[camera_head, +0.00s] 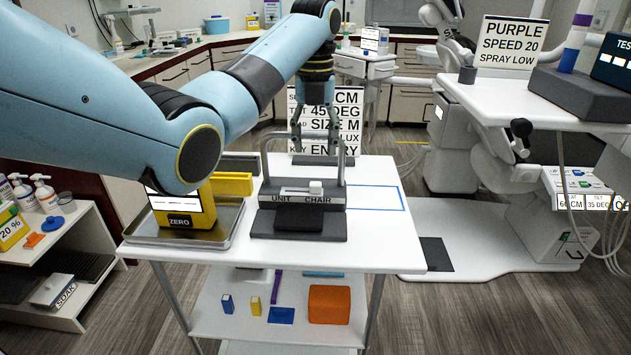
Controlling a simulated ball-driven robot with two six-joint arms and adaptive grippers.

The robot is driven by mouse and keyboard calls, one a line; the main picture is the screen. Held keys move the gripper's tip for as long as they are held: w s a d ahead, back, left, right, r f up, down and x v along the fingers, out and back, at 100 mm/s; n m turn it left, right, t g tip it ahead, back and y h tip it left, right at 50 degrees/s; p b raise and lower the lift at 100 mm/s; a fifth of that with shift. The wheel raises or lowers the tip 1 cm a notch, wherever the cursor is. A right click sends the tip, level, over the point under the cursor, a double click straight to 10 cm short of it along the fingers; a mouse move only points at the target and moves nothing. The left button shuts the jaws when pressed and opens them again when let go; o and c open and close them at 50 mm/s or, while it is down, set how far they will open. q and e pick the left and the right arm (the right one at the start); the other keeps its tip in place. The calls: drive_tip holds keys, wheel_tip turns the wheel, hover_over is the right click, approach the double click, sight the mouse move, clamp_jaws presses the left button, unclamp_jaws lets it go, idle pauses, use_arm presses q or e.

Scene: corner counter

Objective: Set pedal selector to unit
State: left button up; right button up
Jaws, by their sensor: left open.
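The pedal selector (298,222) is a dark grey pedal unit with a grey hoop handle, standing on the white cart top. Its panel reads UNIT on the left and CHAIR on the right. A white slider knob (316,187) sits toward the right, CHAIR side of its slot. My left gripper (316,150) is open, pointing down by the top of the hoop, above and behind the knob. Whether the fingers touch the hoop I cannot tell. My right gripper is not in view.
A metal tray (222,235) with a yellow ZERO device (180,222) stands left of the selector, partly behind my arm. A blue outlined rectangle (375,210) on the cart top at right is empty. A sign (345,130) stands behind. An orange box (329,305) is on the lower shelf.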

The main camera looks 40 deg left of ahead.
sight(315, 184)
use_arm(q)
wheel_tip(315, 184, down, 10)
drive_tip(key=shift+w+f+b, duration=0.1)
drive_tip(key=shift+w+b, duration=0.05)
drive_tip(key=shift+b, duration=0.4)
clamp_jaws()
drive_tip(key=shift+a, duration=0.1)
